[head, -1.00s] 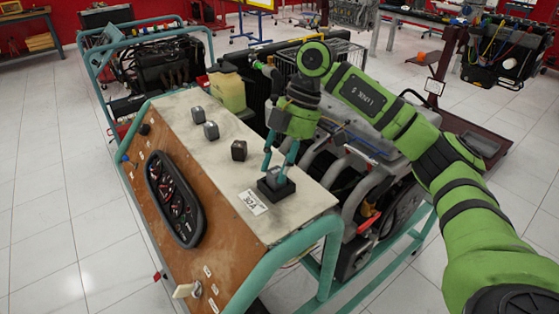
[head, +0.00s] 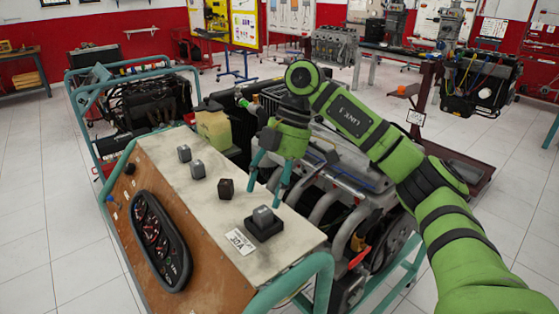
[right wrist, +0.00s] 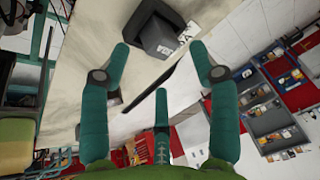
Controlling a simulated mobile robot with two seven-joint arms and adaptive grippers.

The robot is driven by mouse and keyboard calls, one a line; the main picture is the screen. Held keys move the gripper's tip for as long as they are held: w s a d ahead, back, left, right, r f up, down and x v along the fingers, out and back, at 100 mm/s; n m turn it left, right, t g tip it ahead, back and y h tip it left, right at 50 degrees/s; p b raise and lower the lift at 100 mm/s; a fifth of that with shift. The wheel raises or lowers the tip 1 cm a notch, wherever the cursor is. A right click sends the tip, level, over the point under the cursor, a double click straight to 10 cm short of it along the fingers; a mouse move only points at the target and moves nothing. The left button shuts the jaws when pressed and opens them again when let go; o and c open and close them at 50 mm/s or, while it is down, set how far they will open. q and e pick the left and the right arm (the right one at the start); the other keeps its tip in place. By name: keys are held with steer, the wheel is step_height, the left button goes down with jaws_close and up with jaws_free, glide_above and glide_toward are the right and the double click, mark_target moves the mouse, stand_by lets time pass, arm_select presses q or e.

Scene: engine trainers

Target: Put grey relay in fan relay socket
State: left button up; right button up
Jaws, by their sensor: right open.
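My left gripper is not in view.
The engine (head: 340,170) is close behind on the right. A green tube frame (head: 318,280) edges the panel's front right.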

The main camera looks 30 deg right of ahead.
arm_select(q)
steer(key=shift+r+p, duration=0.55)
steer(key=shift+p, duration=0.1)
arm_select(e)
steer(key=v, duration=0.8)
steer(key=shift+r, duration=0.25)
stand_by(1.4)
